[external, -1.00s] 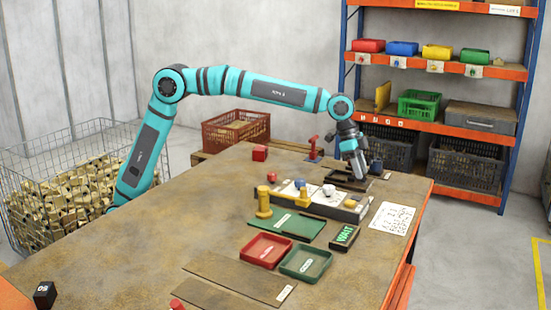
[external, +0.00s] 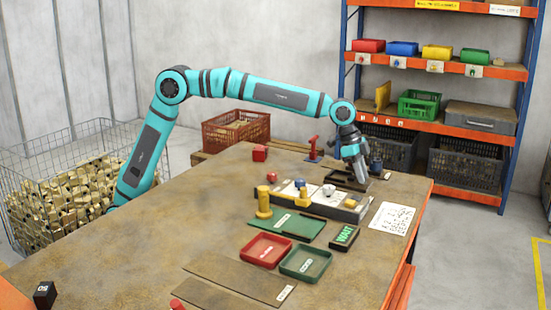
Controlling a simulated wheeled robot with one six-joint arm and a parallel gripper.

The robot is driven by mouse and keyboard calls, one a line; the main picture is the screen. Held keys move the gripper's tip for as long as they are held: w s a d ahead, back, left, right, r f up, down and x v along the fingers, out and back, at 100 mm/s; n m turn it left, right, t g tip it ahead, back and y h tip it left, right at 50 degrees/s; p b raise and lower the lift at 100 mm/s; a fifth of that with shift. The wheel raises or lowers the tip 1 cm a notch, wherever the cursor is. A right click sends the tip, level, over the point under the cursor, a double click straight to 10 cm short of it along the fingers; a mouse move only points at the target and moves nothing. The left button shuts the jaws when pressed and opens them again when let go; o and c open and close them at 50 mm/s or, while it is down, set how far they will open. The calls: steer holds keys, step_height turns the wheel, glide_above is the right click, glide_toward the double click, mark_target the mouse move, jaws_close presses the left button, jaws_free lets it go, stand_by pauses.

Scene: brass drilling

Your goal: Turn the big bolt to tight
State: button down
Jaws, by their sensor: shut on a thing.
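My gripper (external: 361,180) points down at the far right part of the workbench, over a low dark fixture (external: 338,179). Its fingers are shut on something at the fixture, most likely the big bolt. The fingers hide the held part, so its head and how far it is turned do not show. A small dark blue piece (external: 376,167) stands just right of the fingers.
In front of the gripper is a grey block (external: 337,207) with small coloured parts. A yellow peg (external: 264,201), red tray (external: 266,250) and green tray (external: 305,262) lie nearer. A red clamp-like tool (external: 314,148) stands behind. The bench's left middle is clear.

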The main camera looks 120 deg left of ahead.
steer(key=shift+a, duration=0.1)
steer(key=m+h, duration=0.1)
steer(key=m, duration=0.1)
steer(key=m+h, duration=0.1)
steer(key=m, duration=0.2)
steer(key=shift+a+m, duration=0.2)
steer(key=shift+m, duration=0.1)
steer(key=shift+w+a+f+m+g+h, duration=0.1)
steer(key=shift+m+g+h, duration=0.35)
steer(key=shift+m, duration=0.85)
steer(key=shift+w+m+g+h, duration=0.1)
steer(key=shift+m+g+h, duration=0.35)
steer(key=shift+m, duration=0.85)
steer(key=c, duration=1.4)
jaws_free()
steer(key=shift+f, duration=0.1)
